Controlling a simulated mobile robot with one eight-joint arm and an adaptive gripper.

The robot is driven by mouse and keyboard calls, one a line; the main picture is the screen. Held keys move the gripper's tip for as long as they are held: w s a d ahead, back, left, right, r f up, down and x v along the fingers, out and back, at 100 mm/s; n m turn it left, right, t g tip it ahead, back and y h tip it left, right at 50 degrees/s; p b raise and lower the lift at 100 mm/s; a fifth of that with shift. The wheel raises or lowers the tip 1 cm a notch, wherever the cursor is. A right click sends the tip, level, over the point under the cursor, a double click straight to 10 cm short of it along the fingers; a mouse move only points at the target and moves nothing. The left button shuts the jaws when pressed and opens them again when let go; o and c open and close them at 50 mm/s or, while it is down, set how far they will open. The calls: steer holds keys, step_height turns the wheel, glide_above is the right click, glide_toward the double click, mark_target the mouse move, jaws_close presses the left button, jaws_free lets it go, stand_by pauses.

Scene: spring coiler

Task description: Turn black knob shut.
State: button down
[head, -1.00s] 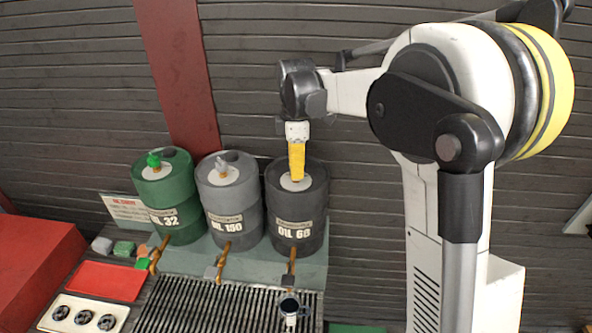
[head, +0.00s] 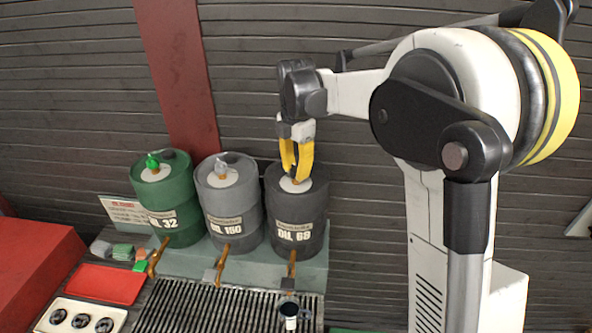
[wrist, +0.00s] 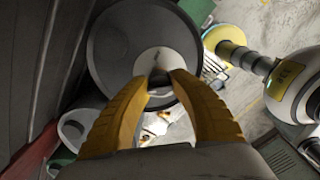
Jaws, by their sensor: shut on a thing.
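The black drum (head: 297,215), labelled OIL 68, stands at the right end of a row of drums in the head view. A pale round disc (head: 287,186) lies on its lid. My gripper (head: 296,179) points down at the middle of that lid, its yellow fingers closed around the black knob. In the wrist view the fingertips (wrist: 160,77) meet over the pale disc, and the drum's dark lid (wrist: 112,48) lies beyond them. The knob itself is almost wholly hidden between the fingertips, so its angle cannot be told.
A grey drum (head: 232,215) and a green drum (head: 175,215) stand to the left, each with a knob on top. A slatted wall rises close behind. A dark cup (head: 289,308) stands on the grate (head: 205,306) below the black drum's tap (head: 291,265).

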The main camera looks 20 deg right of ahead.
mark_target(296, 166)
stand_by(0.4)
steer(key=c, duration=1.1)
jaws_free()
steer(key=shift+o, duration=0.2)
steer(key=shift+r, duration=0.1)
step_height(296, 166, up, 12)
steer(key=s+f+m+t+b, duration=0.3)
steer(key=s+f+m+b, duration=0.8)
steer(key=f, duration=0.5)
steer(key=s+f+m+t+b, duration=0.4)
steer(key=s+f+m+b, duration=0.7)
steer(key=s+f, duration=0.4)
steer(key=shift+f+m, duration=0.3)
steer(key=shift+f, duration=0.1)
